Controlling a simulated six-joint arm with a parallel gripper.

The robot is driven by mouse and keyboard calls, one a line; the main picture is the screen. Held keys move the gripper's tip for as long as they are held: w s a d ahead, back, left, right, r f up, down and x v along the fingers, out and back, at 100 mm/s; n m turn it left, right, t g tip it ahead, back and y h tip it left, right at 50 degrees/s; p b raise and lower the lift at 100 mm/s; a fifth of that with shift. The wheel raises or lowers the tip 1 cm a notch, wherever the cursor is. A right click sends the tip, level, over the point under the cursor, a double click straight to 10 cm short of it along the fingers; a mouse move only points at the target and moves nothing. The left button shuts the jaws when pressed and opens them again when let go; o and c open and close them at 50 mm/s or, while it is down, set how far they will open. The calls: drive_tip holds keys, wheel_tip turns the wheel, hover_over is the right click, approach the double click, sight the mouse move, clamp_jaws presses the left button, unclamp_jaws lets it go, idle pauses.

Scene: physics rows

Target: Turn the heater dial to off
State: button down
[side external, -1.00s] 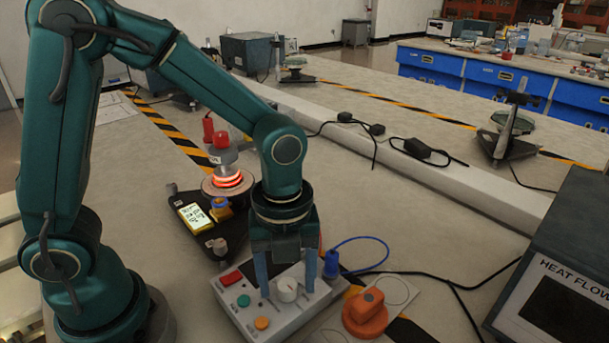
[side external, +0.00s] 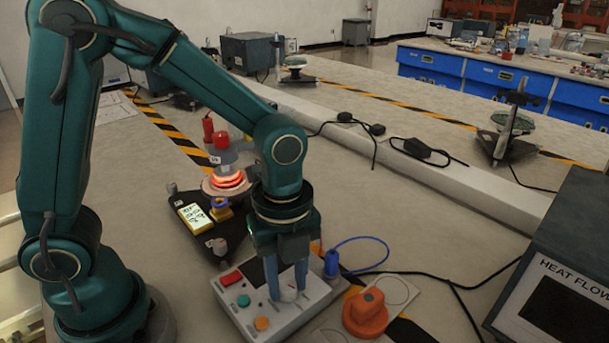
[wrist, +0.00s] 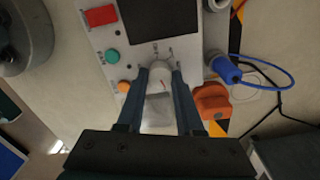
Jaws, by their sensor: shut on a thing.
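The heater dial, a white round knob (side external: 288,294), sits on the light grey control box (side external: 243,316). The wrist view shows the fingers (wrist: 161,80) flanking the dial. The heater coil (side external: 228,180) glows orange-red on a dark stand behind the box. The fingers partly hide the dial in the side view.
A red button (side external: 231,278), a green button (side external: 243,300) and an orange button (side external: 262,323) are on the box. A blue plug (side external: 331,263) with its cable is at the box's right. An orange knob-shaped object (side external: 367,314) stands close by on the right.

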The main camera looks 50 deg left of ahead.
drive_tip(key=n, duration=0.4)
drive_tip(key=shift+n, duration=0.4)
drive_tip(key=n, duration=0.3)
drive_tip(key=shift+n, duration=0.3)
drive_tip(key=n, duration=0.4)
drive_tip(key=shift+n, duration=0.3)
drive_tip(key=n, duration=0.3)
drive_tip(key=shift+n, duration=0.3)
drive_tip(key=n, duration=1.2)
drive_tip(key=shift+a+n, duration=0.1)
drive_tip(key=shift+n, duration=1.8)
